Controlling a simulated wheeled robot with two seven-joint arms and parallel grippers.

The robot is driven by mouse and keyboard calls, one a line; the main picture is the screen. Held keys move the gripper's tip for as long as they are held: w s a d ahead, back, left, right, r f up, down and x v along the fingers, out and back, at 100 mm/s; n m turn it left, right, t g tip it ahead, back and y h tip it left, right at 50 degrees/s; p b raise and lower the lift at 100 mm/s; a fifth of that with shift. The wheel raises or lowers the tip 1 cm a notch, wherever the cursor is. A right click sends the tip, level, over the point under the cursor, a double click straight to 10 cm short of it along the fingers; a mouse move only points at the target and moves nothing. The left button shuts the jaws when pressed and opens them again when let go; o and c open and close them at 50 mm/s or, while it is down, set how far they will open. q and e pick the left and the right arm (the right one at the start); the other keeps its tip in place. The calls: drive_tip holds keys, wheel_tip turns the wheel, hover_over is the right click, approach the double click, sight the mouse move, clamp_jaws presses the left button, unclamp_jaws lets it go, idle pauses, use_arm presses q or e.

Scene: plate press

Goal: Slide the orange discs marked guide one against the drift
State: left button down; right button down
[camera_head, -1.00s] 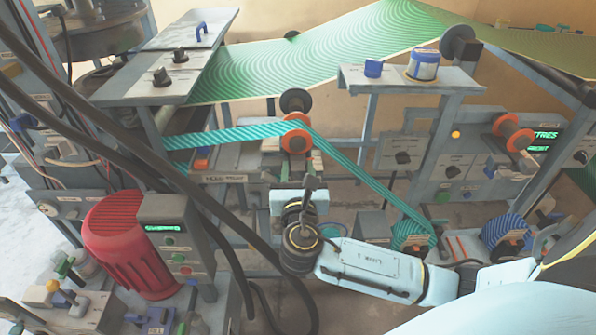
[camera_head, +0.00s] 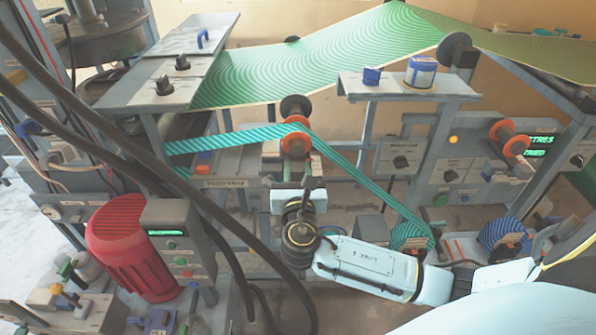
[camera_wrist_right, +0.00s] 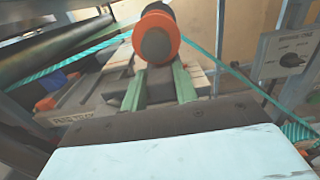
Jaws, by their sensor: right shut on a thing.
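The orange discs (camera_head: 296,145) sit on a roller with a dark round end, mid-picture in the head view. They also show at the top of the right wrist view (camera_wrist_right: 156,32). A teal striped web (camera_head: 235,137) runs from the left to the discs and down to a roll at the lower right. My right gripper (camera_head: 293,170) is at the discs' lower part, its two green fingers (camera_wrist_right: 160,88) beneath them in the wrist view. It is shut on the discs, though the contact is partly hidden. The left gripper is not in view.
A second pair of orange discs (camera_head: 509,138) stands on the right panel. A red motor (camera_head: 130,245) and dark cables (camera_head: 205,195) stand left. A plate (camera_head: 233,183) lies beneath the web.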

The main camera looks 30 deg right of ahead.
drive_tip(key=c, duration=1.4)
unclamp_jaws()
drive_tip(key=shift+w+d+r, duration=0.1)
drive_tip(key=shift+w, duration=0.05)
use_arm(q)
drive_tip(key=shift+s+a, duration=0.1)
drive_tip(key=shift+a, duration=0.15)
use_arm(e)
drive_tip(key=shift+o, duration=0.2)
